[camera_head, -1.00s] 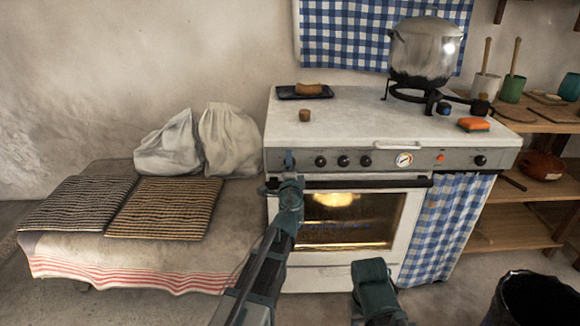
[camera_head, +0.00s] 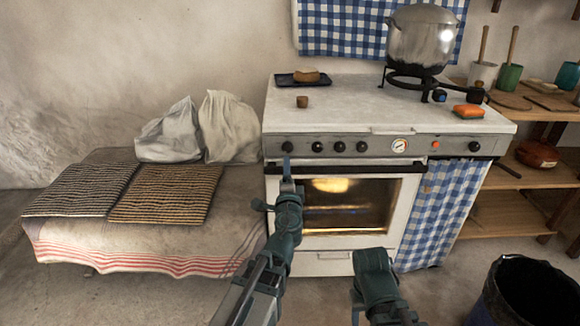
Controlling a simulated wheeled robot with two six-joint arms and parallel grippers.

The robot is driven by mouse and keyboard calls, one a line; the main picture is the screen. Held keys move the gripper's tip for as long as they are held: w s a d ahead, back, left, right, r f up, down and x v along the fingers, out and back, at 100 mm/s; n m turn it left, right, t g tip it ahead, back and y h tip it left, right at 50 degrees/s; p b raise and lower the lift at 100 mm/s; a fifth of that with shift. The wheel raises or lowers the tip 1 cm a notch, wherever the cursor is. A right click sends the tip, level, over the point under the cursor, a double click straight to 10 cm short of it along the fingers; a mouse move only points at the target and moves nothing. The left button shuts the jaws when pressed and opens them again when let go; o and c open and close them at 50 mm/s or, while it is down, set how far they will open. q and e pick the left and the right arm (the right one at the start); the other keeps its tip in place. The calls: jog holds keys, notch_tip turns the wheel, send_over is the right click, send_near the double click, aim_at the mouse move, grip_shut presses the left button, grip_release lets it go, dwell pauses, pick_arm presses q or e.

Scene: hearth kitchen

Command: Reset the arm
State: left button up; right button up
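My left arm reaches up from the bottom middle of the head view. Its gripper (camera_head: 287,170) stands in front of the left end of the dark oven door handle (camera_head: 345,169). I see the fingers nearly edge-on, so I cannot tell if they are open or shut or if they touch the handle. Only a teal link of my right arm shows at the bottom, right of the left arm; its gripper is not in view. The white stove (camera_head: 340,112) has its oven door (camera_head: 402,215) closed, with a lit window.
A pot (camera_head: 422,40) stands on a burner, with an orange sponge (camera_head: 468,111) near it. A dark tray (camera_head: 287,80) and small brown cup (camera_head: 302,101) are on the stove top. A bench with striped mats (camera_head: 165,194) is left; a dark bin (camera_head: 530,300) is lower right.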

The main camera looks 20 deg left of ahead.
pick_arm(q)
jog(key=shift+s+d, duration=0.1)
jog(key=shift+s, duration=0.3)
